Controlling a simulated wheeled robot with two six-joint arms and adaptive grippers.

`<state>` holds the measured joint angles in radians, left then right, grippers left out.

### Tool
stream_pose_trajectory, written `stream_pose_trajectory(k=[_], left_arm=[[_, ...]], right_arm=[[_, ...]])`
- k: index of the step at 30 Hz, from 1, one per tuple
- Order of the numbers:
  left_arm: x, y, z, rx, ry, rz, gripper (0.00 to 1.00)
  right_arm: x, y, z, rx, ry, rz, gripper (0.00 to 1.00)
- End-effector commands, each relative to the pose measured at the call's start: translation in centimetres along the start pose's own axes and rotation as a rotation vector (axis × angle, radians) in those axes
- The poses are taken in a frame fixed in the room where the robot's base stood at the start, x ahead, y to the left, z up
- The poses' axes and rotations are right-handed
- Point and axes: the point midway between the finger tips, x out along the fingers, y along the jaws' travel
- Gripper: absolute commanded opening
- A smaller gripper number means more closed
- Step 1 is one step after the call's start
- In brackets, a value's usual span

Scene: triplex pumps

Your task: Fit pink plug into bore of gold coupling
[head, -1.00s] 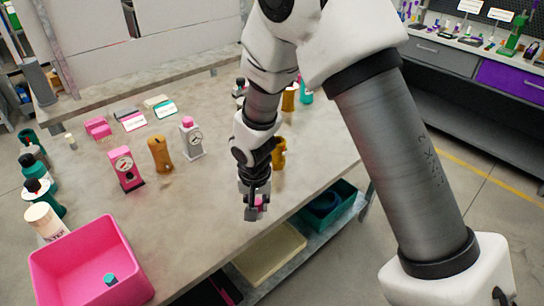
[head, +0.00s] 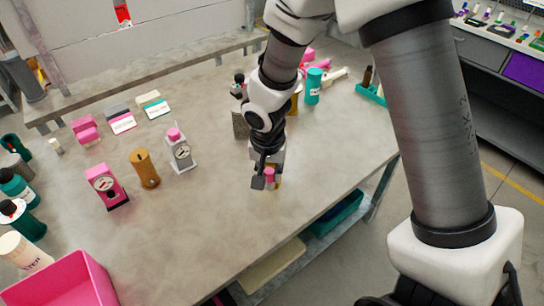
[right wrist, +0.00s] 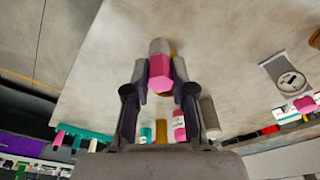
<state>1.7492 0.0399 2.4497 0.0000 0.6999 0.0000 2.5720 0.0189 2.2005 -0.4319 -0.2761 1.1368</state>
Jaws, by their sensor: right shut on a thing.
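My right gripper (head: 264,181) is low over the front part of the table, shut on the pink plug (head: 269,174). In the right wrist view the plug (right wrist: 159,75) shows a pink six-sided end between the fingers, with a grey part beyond it. A gold piece, seemingly the gold coupling (head: 278,178), stands right behind the gripper and is mostly hidden by it. Only slivers of gold show around the plug in the right wrist view. I cannot tell whether the plug touches the coupling or enters its bore. My left gripper is not in view.
A brown-gold cylinder (head: 145,168), a grey gauge unit (head: 180,151) and a pink gauge unit (head: 107,187) stand left of the gripper. A teal bottle (head: 313,86) stands behind. A pink bin (head: 75,282) is at front left. The table's front edge is close to the gripper.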

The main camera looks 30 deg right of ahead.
Motion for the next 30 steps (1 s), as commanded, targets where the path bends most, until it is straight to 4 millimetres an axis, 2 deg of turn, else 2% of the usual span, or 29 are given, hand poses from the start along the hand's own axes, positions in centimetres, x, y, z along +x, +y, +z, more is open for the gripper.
stream_pose_trajectory(k=[3, 6, 9, 12, 14, 21, 30], left_arm=[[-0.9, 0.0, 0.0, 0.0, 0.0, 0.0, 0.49], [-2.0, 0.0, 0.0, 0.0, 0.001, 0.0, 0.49], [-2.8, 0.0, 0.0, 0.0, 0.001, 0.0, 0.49], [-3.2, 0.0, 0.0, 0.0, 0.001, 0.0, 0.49], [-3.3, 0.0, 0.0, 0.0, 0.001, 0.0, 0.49], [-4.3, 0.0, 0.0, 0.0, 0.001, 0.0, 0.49], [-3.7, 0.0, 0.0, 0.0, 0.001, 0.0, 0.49]], right_arm=[[0.6, -0.4, -3.8, 0.006, -0.003, -0.003, 0.0], [1.1, -0.6, -6.5, 0.004, -0.002, 0.0, 0.0], [1.7, -0.8, -8.7, 0.004, -0.001, 0.001, 0.0], [2.2, -0.9, -10.1, 0.002, -0.001, 0.002, 0.0], [2.5, -0.9, -10.4, 0.0, -0.001, 0.003, 0.0], [5.9, -0.9, -9.9, -0.003, -0.002, 0.004, 0.0], [6.4, -0.9, -9.8, -0.002, 0.0, 0.002, 0.0]])
